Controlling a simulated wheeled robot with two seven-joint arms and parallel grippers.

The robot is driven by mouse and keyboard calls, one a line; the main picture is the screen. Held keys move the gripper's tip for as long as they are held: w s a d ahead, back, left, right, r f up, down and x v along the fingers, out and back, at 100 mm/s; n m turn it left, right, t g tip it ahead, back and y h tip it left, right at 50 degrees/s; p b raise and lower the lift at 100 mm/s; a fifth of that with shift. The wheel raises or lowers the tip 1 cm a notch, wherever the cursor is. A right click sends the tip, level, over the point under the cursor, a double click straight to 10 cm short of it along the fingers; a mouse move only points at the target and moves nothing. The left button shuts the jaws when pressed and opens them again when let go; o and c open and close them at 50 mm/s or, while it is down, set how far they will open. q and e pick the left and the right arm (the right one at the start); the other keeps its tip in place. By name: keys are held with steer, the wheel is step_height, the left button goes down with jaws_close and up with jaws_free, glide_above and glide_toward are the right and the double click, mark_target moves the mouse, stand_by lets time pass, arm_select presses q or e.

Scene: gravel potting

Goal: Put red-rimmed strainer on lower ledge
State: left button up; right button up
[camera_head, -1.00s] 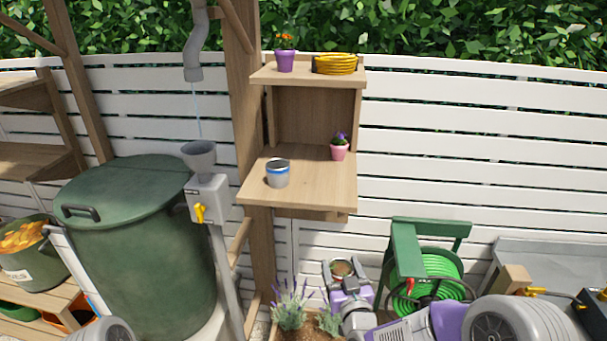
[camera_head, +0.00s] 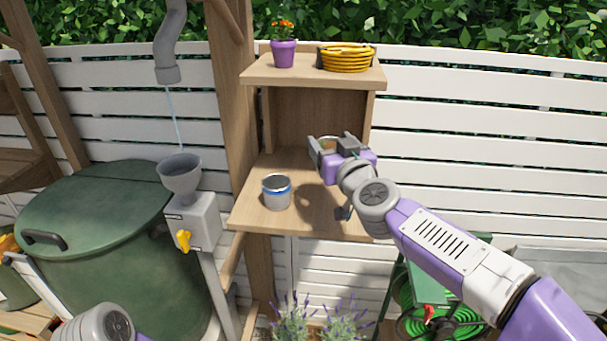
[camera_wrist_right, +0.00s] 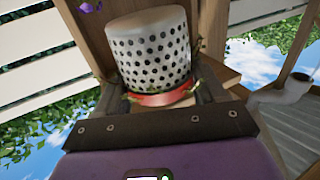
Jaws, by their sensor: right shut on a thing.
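My right gripper (camera_head: 331,146) is shut on the red-rimmed strainer (camera_wrist_right: 150,48). In the right wrist view the strainer is a white cylinder with dark holes, its red rim between the fingers. In the head view only a little of it shows between the fingers. The gripper appears in front of the wooden shelf unit, over the right part of the lower ledge (camera_head: 310,222); I cannot tell whether the strainer touches the board. My left gripper is out of view.
The upper ledge (camera_head: 305,77) holds a purple flowerpot (camera_head: 284,54) and a yellow hose coil (camera_head: 346,58). A grey funnel (camera_head: 181,178) stands left of the post. The ledge's front middle is clear.

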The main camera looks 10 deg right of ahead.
steer(key=shift+s+f+b, duration=0.15)
steer(key=shift+f+b, duration=0.1)
steer(key=shift+b, duration=0.05)
steer(key=f+b, duration=0.2)
steer(key=f, duration=0.1)
steer(key=f+b, duration=0.2)
steer(key=shift+s, duration=0.25)
step_height(320, 180, down, 4)
steer(key=b, duration=0.3)
steer(key=shift+f+b, duration=0.2)
steer(key=shift+b, duration=0.15)
steer(key=shift+r, duration=0.15)
steer(key=o, duration=1.1)
steer(key=shift+c, duration=0.2)
